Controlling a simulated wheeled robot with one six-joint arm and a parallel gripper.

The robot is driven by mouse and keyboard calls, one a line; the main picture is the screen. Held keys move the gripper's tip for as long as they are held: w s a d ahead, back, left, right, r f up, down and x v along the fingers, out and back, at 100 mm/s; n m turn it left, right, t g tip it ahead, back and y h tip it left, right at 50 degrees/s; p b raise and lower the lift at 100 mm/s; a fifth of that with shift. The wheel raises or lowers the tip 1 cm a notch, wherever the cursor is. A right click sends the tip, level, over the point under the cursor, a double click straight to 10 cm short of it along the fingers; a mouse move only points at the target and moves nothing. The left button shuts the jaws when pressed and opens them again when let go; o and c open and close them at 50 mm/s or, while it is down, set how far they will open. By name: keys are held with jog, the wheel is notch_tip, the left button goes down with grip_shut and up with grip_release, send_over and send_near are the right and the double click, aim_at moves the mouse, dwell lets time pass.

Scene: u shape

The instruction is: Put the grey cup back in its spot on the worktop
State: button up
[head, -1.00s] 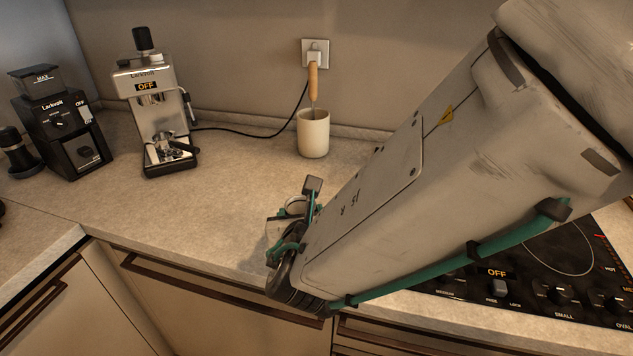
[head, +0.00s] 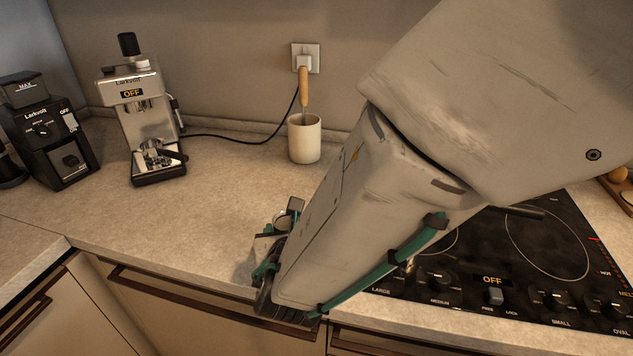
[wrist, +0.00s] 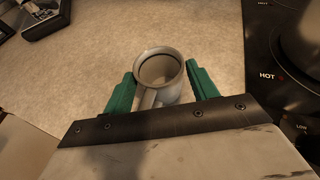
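The grey cup (wrist: 160,68) sits between the two green fingers of my gripper (wrist: 160,70) in the wrist view. Its open mouth faces the camera and its handle points back toward the gripper's palm. The fingers lie along both sides of the cup and appear closed on it; the exact contact is hard to see. In the head view my gripper (head: 277,238) is over the front part of the worktop (head: 215,200), with the cup (head: 281,221) partly hidden by the fingers. I cannot tell its exact height above the surface.
A cream mug (head: 305,140) with a wooden-handled tool stands by the wall socket (head: 305,58). A coffee machine (head: 145,120) and a black grinder (head: 48,135) stand at the left. A black hob (head: 500,255) is at the right. The worktop between is mostly clear.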

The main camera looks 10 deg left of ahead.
jog(key=shift+o, duration=1)
jog(key=shift+r, duration=0.25)
jog(key=v, duration=1.2)
jog(key=w+d+r+m+g+h, duration=0.1)
jog(key=w+d+r+m+h, duration=0.15)
jog(key=d+m, duration=0.5)
jog(key=w+d+r+m+g+h, duration=0.15)
jog(key=d+m+h, duration=0.3)
jog(key=d, duration=0.55)
jog(key=w+d+r+m+g+h, duration=0.25)
jog(key=d+m, duration=0.35)
jog(key=d, duration=0.3)
jog(key=s+d+m+g, duration=0.5)
jog(key=s+d+m, duration=0.2)
jog(key=d+m, duration=0.45)
jog(key=s+r+m+g+y, duration=0.1)
jog(key=s+m+y, duration=0.4)
jog(key=m, duration=0.5)
jog(key=shift+s+a+r, duration=0.35)
jog(key=shift+s+r, duration=0.05)
jog(key=shift+s, duration=0.8)
